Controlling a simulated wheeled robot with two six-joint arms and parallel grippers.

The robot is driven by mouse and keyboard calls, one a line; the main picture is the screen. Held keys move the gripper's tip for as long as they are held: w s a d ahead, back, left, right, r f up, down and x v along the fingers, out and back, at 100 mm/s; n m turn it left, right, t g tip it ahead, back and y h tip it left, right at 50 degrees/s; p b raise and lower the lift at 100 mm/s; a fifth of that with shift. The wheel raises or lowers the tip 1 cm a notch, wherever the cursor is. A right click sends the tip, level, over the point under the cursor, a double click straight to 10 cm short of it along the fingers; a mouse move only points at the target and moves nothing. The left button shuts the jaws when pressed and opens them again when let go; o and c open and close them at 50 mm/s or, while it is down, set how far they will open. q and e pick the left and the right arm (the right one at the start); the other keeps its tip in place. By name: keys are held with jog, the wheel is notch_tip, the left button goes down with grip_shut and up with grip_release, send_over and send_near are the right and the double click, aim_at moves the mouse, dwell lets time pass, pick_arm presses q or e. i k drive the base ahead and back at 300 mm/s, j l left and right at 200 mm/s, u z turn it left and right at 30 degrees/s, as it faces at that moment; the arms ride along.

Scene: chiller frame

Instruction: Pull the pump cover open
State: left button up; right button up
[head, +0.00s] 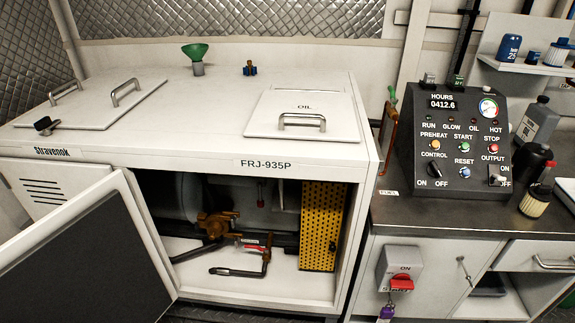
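No part labelled as a pump cover shows. A yellow perforated panel (322,228) stands upright inside the right end of the white cabinet's open bay (250,287); it looks like a guard or cover, and I cannot tell whether it is latched. A brown valve-like fitting (216,223) and a dark bent pipe (240,271) with a red-marked part sit left of it. The cabinet's front door (85,262) is swung open at the left. Shadow hides the back of the bay. Neither of my grippers is in view.
A control panel (455,140) stands on the right counter (430,215). A red rotary switch (402,283) sticks out below. The open door takes up the front left.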

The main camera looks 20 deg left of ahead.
aim_at(216, 228)
jog(key=u, duration=1.15)
